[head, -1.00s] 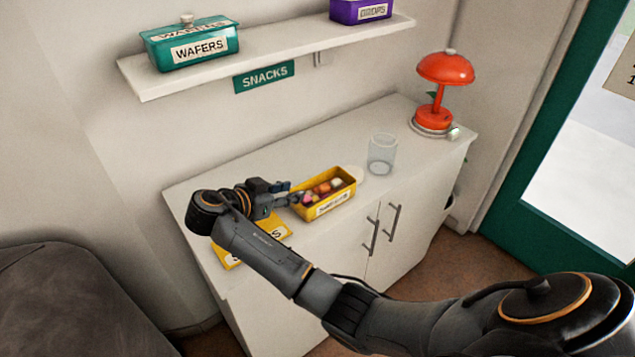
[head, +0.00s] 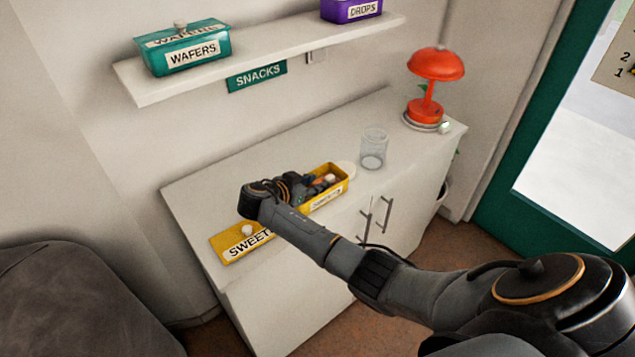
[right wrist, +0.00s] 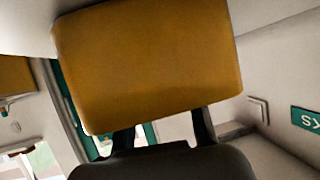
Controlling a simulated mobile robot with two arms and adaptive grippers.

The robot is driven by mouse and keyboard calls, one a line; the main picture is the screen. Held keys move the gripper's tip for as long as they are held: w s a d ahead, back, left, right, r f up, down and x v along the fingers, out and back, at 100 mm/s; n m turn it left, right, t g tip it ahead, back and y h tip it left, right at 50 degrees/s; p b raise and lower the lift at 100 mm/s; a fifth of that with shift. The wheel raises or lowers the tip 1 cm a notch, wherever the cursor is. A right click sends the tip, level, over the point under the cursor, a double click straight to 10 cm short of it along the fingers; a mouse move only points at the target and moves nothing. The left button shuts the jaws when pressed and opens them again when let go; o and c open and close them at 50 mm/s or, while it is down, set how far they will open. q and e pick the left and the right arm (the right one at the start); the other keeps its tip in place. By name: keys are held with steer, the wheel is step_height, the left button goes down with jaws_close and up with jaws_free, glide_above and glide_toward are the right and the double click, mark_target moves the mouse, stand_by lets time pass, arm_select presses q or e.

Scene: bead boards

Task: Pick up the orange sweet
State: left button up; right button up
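The yellow box (head: 343,186) of sweets stands on the cabinet. A small orange-toned sweet (head: 318,182) shows in it, partly covered and too small to be sure of. My right gripper (head: 310,187) reaches from the left over the box's left end, among the sweets. In the right wrist view, which is upside down, the box's end wall (right wrist: 150,65) fills the middle. Two dark fingers (right wrist: 163,130) pass its rim, spread apart with a gap between them; their tips are hidden behind the wall. I see nothing held. My left gripper is out of view.
The yellow SWEETS lid (head: 226,250) lies left of the box, under my right arm. A clear glass jar (head: 373,150) and a red lamp (head: 436,66) stand to the right. The shelf (head: 275,56) above holds a teal WAFERS box (head: 184,50) and a purple box (head: 350,11).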

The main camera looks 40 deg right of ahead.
steer(key=shift+a, duration=0.1)
steer(key=shift+c, duration=0.6)
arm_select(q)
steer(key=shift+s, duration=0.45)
arm_select(e)
steer(key=c, duration=0.4)
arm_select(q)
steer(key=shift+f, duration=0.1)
arm_select(e)
steer(key=shift+r, duration=0.1)
